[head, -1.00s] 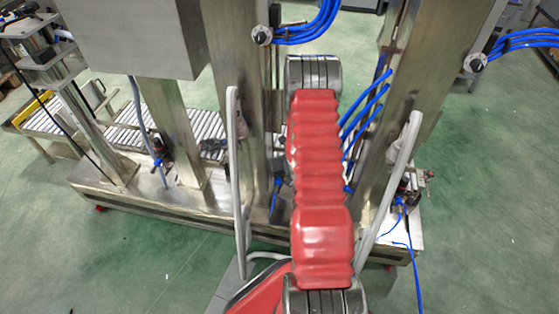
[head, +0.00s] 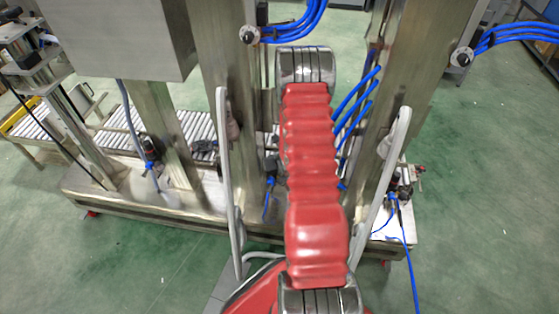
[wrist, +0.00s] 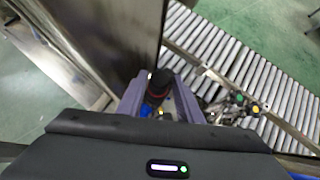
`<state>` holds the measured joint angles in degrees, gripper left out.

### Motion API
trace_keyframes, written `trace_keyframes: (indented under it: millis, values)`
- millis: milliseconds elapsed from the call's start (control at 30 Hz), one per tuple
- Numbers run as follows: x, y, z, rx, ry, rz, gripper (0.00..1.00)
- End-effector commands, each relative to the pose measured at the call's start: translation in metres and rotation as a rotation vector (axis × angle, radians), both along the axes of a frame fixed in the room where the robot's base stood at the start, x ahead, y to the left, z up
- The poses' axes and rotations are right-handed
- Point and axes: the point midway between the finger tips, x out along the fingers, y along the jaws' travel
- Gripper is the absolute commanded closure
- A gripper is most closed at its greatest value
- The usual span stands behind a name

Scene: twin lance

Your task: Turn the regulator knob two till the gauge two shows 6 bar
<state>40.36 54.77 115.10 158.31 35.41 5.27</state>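In the wrist view my gripper (wrist: 160,108) points down along a steel column. Its two purple-grey fingers are apart. A black regulator knob (wrist: 160,82) with a red ring below it shows between them, with blue and brass fittings beneath. I cannot tell whether the fingers touch it. In the head view my red arm covers the gripper. Small black regulators with blue fittings show on the frame base at left (head: 151,146) and right (head: 395,180). No gauge reading is legible, and I cannot tell which regulator is number two.
Steel columns (head: 232,110) stand close around my arm. Blue hoses (head: 298,24) run at the top, by small round fittings. A roller conveyor (wrist: 232,68) lies behind, with small valves and fittings (wrist: 238,103) beside it. Open green floor (head: 475,190) is at right.

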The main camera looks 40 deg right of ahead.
Motion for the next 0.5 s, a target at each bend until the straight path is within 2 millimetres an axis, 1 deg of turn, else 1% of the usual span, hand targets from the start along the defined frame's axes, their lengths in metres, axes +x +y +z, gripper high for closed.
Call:
trace_keyframes:
  millis: [100, 500]
  values:
    - [-0.01, 0.004, 0.012, -0.001, -0.001, -0.001, 0.68]
    - [-0.045, 0.018, 0.049, -0.001, -0.001, -0.001, 0.68]
